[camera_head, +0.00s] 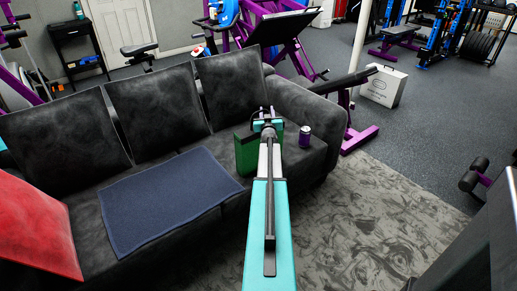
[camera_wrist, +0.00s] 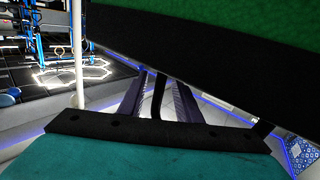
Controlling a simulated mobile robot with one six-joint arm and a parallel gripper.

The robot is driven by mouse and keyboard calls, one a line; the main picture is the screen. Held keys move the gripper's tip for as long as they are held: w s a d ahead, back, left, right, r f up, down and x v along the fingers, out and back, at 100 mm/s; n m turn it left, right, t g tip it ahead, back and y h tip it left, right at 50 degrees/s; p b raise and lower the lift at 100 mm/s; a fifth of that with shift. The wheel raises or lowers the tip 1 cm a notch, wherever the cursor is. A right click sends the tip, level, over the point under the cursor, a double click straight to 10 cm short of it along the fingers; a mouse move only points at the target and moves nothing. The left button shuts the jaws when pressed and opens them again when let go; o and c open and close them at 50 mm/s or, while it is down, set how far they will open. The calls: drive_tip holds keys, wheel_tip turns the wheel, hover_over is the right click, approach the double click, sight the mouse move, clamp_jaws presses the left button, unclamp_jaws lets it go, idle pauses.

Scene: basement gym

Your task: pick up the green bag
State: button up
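The green bag (camera_head: 247,152) is on the right seat of the black couch, partly hidden behind my arm. In the wrist view the green bag (camera_wrist: 230,18) fills the top, very close, with a wide black band along its lower edge. My gripper (camera_head: 267,120) is at the bag, over the right seat. In the wrist view the fingers of my gripper (camera_wrist: 159,95) are apart, with a thin black strip between them. Their tips run behind the black band, so contact with the bag cannot be seen.
A purple can (camera_head: 305,136) stands right of the bag on the couch (camera_head: 165,112). A blue mat (camera_head: 168,198) covers the middle seat, and a red cushion (camera_head: 35,228) is at the left. Gym machines stand behind; a patterned rug (camera_head: 385,225) lies right.

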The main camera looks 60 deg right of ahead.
clamp_jaws()
idle(1.3)
